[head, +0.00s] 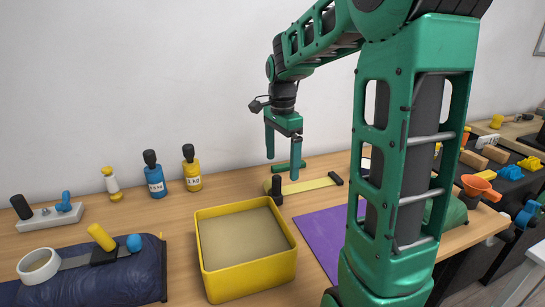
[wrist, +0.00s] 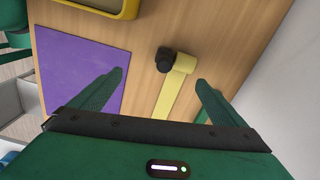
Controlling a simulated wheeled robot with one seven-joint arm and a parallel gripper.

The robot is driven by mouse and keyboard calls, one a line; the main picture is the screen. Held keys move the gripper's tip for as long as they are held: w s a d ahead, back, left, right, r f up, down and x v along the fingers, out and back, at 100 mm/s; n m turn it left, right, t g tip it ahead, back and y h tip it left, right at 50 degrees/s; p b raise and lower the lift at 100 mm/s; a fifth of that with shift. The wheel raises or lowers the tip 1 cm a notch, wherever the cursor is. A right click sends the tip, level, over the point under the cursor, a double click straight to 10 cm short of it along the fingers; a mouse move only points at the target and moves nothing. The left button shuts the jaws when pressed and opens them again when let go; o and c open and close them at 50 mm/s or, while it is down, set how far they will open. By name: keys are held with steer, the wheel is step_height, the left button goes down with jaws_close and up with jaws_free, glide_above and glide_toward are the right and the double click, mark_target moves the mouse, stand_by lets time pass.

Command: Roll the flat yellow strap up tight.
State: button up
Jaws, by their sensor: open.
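The flat yellow strap (head: 308,185) lies stretched out on the wooden table, with a black piece (head: 335,178) at its right end. Beside its left end stands an upright black knob (head: 277,190). In the wrist view the strap (wrist: 172,93) runs down from a wider, paler end (wrist: 186,63) next to the black knob (wrist: 165,59); I cannot tell whether that end is rolled. Its lower part is hidden by my gripper body. My gripper (head: 282,168) is open and empty above the strap, fingers pointing down. In the wrist view its fingers (wrist: 160,78) are on either side of the strap.
Blue (head: 155,181) and yellow (head: 192,174) bottles stand left near the wall. My arm covers much of the right side.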

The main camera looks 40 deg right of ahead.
mark_target(275, 185)
steer(key=w, duration=0.1)
steer(key=w+m, duration=0.1)
steer(key=w, duration=0.1)
steer(key=shift+w+f+m, duration=0.25)
steer(key=shift+f+m, duration=0.05)
steer(key=shift+m, duration=0.1)
step_height(275, 185, down, 11)
steer(key=shift+r, duration=0.2)
